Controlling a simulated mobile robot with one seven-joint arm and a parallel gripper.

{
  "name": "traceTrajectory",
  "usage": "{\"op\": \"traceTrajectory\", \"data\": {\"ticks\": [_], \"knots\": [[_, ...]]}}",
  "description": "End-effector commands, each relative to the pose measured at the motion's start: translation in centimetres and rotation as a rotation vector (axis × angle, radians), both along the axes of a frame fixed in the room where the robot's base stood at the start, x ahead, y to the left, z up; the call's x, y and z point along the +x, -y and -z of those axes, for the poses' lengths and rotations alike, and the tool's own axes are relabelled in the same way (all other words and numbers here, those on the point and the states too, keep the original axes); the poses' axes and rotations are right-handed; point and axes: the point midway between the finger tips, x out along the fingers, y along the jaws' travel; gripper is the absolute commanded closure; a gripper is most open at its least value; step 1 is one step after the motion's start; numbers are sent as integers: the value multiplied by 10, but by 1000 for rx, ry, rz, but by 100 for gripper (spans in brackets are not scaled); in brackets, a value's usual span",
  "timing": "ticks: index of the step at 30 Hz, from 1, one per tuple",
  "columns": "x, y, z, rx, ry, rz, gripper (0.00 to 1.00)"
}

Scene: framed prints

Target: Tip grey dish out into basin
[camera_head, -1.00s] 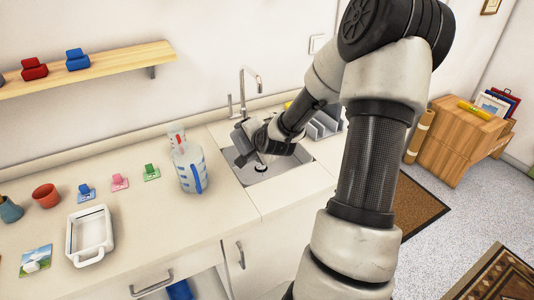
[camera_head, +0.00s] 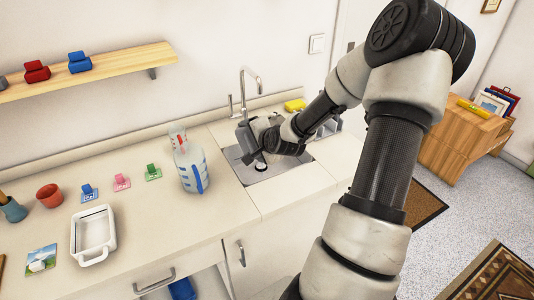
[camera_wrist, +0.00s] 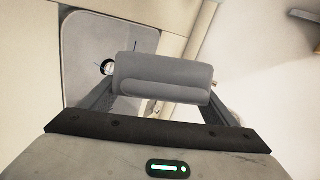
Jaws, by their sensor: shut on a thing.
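My gripper (camera_head: 257,138) is over the sink basin (camera_head: 283,173), shut on the grey dish (camera_head: 243,137). In the wrist view the dish (camera_wrist: 162,72) spans between my two fingers (camera_wrist: 160,97). It looks tipped on its side in the head view, above the basin's left back part. Its inside is hidden, so I cannot tell what it holds. The basin (camera_wrist: 82,42) and its round drain (camera_wrist: 108,67) show beyond the dish in the wrist view. My wrist covers part of the basin in the head view.
A tall tap (camera_head: 243,92) stands behind the basin. A clear jug (camera_head: 190,168) stands left of it, close to the rim. A yellow sponge (camera_head: 294,105) and a grey rack (camera_head: 328,127) are at the back right. A white tray (camera_head: 93,235) lies on the counter left.

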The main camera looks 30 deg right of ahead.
Motion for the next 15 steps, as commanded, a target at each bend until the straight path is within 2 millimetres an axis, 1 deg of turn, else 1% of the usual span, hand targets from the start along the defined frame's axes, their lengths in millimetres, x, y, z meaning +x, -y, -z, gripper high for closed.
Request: {"op": "traceTrajectory", "data": {"ticks": [12, 15], "knots": [[-2, 6, -3, 45, 14, 1, 53], [0, 2, 2, 29, 11, -4, 53]]}}
